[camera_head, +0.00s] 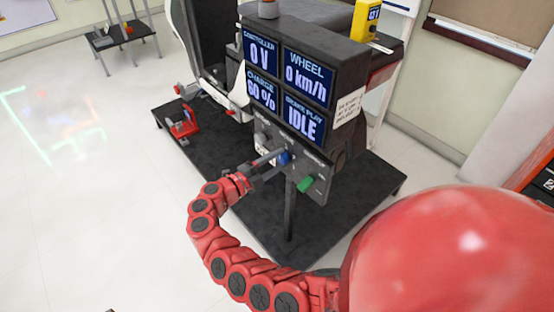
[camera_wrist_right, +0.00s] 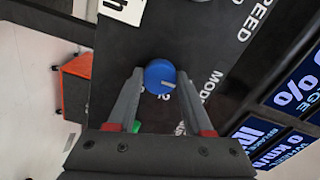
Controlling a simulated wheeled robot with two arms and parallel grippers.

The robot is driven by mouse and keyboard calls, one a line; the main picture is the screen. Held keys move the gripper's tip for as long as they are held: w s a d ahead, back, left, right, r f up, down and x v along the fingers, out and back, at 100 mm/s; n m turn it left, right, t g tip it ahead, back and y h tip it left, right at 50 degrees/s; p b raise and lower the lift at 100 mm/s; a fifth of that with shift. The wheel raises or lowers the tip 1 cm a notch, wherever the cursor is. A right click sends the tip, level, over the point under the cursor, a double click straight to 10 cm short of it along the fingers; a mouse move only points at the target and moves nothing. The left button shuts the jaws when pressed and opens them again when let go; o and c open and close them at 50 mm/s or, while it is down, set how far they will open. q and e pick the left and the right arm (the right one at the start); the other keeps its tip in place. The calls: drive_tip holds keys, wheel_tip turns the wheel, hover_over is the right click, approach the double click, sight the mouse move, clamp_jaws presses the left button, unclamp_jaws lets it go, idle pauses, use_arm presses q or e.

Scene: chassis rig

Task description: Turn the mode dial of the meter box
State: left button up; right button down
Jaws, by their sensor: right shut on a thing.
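The meter box (camera_head: 345,50) is a dark box with four lit displays, reading 0 V, 0 km/h, 60 % and IDLE. Below them is a dark control panel (camera_head: 318,170). The blue mode dial (camera_head: 284,157) sits on this panel. In the right wrist view the round dial (camera_wrist_right: 160,76) has a pale pointer line and lies beside lettering that starts "MOD". My right gripper (camera_head: 268,166) reaches the panel from the left. In the wrist view its two fingers (camera_wrist_right: 158,90) are on either side of the dial, shut on it. My left gripper is out of view.
A green knob (camera_head: 306,184) is on the panel, right of the dial. A red clamp-like part (camera_head: 184,122) lies on the dark base (camera_head: 350,205). Floor at left is clear.

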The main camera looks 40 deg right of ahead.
idle(0.3)
drive_tip(key=shift+c, duration=1.5)
unclamp_jaws()
drive_tip(key=shift+a, duration=0.1)
drive_tip(key=s+a+b, duration=0.1)
drive_tip(key=a+b, duration=0.5)
drive_tip(key=a, duration=1.1)
drive_tip(key=shift+s, duration=0.15)
